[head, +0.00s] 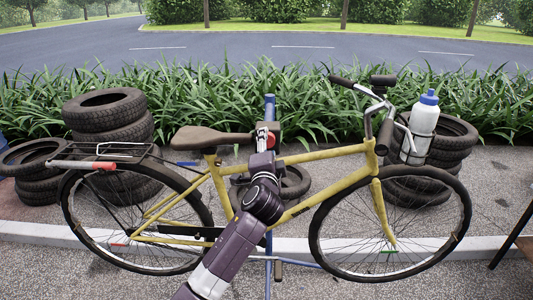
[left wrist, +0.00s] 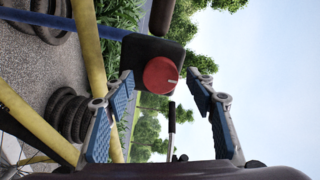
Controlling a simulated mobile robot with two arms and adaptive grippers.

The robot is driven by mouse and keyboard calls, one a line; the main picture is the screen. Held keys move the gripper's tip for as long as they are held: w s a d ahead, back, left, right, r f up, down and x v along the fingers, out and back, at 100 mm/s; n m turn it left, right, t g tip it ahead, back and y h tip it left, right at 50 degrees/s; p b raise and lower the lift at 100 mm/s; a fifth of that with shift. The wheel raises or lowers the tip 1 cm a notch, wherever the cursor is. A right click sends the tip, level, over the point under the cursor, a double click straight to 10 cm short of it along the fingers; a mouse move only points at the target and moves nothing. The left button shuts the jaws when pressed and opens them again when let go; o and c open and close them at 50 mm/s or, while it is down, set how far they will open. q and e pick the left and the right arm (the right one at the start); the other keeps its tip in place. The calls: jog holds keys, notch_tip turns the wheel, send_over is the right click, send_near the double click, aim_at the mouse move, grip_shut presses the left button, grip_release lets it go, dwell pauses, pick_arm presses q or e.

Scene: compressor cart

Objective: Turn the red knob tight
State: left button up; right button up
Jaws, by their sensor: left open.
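In the head view a bit of red (head: 262,139) shows at the bike stand's clamp, beside the bike's saddle. My left gripper (left wrist: 161,84) is open, with one blue-padded finger on each side of the knob and a gap to both. In the head view my left arm reaches up in front of the bike frame and mostly hides the clamp. My right gripper is not in view.
A yellow bicycle (head: 330,189) hangs on a blue stand post (head: 269,108). Stacked tyres (head: 107,112) stand behind at left, and more tyres (head: 450,135) at right. A white bottle with a blue cap (head: 421,125) is near the handlebar. Plants line the back.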

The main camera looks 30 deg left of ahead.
pick_arm(q)
jog(key=v, duration=1.1)
jog(key=shift+s, duration=0.25)
